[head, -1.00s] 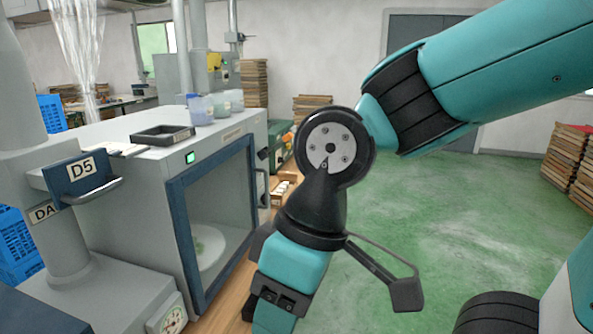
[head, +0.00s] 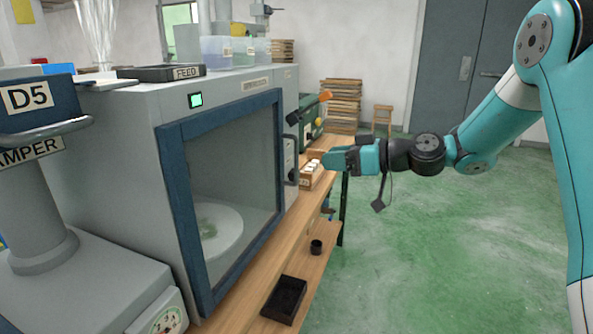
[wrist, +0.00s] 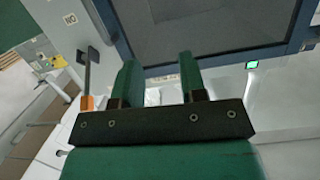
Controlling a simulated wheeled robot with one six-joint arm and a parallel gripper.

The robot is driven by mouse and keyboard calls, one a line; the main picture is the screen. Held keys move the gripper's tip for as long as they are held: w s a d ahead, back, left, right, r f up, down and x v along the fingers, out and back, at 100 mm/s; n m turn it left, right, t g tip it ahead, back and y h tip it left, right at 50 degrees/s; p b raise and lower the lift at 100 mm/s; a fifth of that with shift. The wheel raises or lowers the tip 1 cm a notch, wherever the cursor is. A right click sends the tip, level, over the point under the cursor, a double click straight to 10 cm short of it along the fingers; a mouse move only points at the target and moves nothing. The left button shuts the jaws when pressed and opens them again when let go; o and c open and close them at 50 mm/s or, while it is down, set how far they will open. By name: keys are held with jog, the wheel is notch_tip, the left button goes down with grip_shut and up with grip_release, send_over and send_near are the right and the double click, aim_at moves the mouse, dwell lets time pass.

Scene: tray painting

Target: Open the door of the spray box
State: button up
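The spray box (head: 120,150) is a grey cabinet at the left of the head view. Its door (head: 180,210) has a blue frame around a clear pane and looks shut; a round pale disc shows behind it. The door frame (wrist: 210,52) lies beyond the fingers there.
A dark lever with an orange end (head: 310,108) sticks out at the box's right; it also shows beside the fingers in the wrist view (wrist: 87,85). A wooden bench (head: 262,265) holds a black tray (head: 285,299) below. A FEED tray (head: 165,73) is on top. Green floor (head: 430,250) is clear.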

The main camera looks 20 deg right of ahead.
jog(key=w+d+f+m+t+b, duration=0.1)
jog(key=w+d+f+t, duration=0.25)
jog(key=d, duration=0.35)
jog(key=p+x, duration=0.5)
jog(key=x, duration=1.2)
jog(key=shift+w+d, duration=0.25)
jog(key=shift+d, duration=0.05)
jog(key=shift+c, duration=0.3)
grip_shut()
